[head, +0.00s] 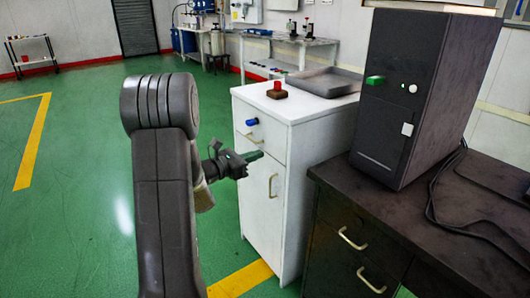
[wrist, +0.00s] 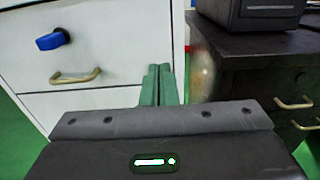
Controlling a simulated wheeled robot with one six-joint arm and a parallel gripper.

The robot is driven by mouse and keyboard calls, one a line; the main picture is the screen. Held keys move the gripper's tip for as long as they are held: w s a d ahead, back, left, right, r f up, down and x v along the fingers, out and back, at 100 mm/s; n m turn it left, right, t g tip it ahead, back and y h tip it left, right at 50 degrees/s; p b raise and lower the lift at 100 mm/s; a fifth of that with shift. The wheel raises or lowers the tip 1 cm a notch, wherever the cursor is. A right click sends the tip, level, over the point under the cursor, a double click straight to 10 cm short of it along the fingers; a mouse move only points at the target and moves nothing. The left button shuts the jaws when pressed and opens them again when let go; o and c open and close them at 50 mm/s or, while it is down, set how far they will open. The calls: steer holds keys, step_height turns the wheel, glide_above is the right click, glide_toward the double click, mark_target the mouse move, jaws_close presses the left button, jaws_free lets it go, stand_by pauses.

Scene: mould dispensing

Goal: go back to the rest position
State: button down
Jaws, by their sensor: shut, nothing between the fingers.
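My gripper (head: 254,156) is in front of the white cabinet (head: 262,196) in the head view, level with the upper part of its door. Its green fingers are together with nothing between them; they also show in the wrist view (wrist: 158,85). In the wrist view, the fingers point toward the cabinet's right edge, to the right of the brass handle (wrist: 75,76) and below the blue knob (wrist: 53,39). I cannot tell the exact gap between the fingertips and the cabinet.
A red button on a dark base (head: 277,91) and a grey tray (head: 322,82) are on the cabinet top. A dark machine with a green switch (head: 375,80) stands on the dark desk (head: 372,210) to the right. Green floor (head: 70,200) is open at left.

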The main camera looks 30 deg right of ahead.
mark_target(283, 145)
steer(key=a, duration=0.5)
steer(key=shift+a, duration=0.4)
steer(key=shift+s+d, duration=0.1)
steer(key=d, duration=1.3)
steer(key=shift+w+d+b, duration=0.3)
steer(key=shift+d, duration=0.1)
